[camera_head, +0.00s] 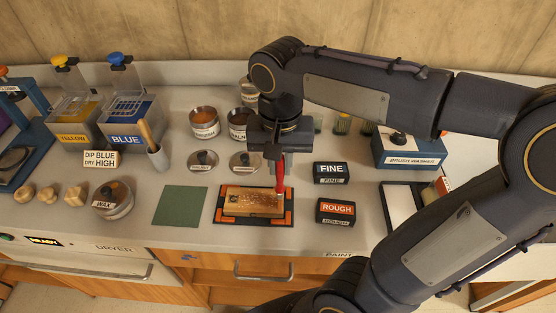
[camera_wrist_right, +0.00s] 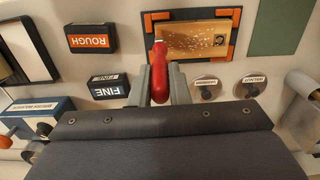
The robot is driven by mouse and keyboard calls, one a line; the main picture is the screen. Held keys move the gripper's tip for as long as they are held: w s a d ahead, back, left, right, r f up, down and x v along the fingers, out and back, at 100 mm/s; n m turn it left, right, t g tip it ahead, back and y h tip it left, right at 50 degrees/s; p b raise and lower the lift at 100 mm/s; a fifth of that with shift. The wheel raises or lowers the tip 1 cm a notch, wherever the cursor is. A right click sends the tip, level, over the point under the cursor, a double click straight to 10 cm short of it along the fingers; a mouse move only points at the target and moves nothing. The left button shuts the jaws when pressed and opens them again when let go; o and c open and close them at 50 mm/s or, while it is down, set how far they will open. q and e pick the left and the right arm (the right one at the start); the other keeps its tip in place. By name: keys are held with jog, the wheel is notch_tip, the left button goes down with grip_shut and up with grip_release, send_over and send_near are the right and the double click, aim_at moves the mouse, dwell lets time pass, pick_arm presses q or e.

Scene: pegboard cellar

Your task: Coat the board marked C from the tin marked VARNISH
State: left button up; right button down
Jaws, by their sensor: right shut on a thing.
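A wooden board (camera_head: 252,201) lies on a dark mat with orange corners (camera_head: 220,217); pale specks dot its face. Its letter is not readable. My right gripper (camera_head: 280,150) is shut on a red-handled tool (camera_head: 282,176), held upright over the board's far right part. The handle also shows in the wrist view (camera_wrist_right: 158,80), beside the board (camera_wrist_right: 192,42). Its working end and any contact are unclear. Open tins (camera_head: 204,121) and (camera_head: 238,123) stand behind; the second label partly reads WALN, the first is unclear. Another tin (camera_head: 249,90) is partly hidden by my arm.
Two lids (camera_head: 202,161) (camera_head: 245,162) lie behind the board. FINE (camera_head: 331,173) and ROUGH (camera_head: 335,211) blocks stand to its right, a green sheet (camera_head: 181,206) to its left. YELLOW and BLUE tanks (camera_head: 130,118) and a WAX tin (camera_head: 112,201) stand farther left.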

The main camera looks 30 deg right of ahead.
jog(key=shift+w+a+p, duration=1.75)
jog(key=shift+w+a, duration=1.75)
jog(key=shift+a, duration=1.7)
jog(key=s+d, duration=0.7)
jog(key=d, duration=0.4)
jog(key=shift+s, duration=0.25)
jog(key=shift+r, duration=0.1)
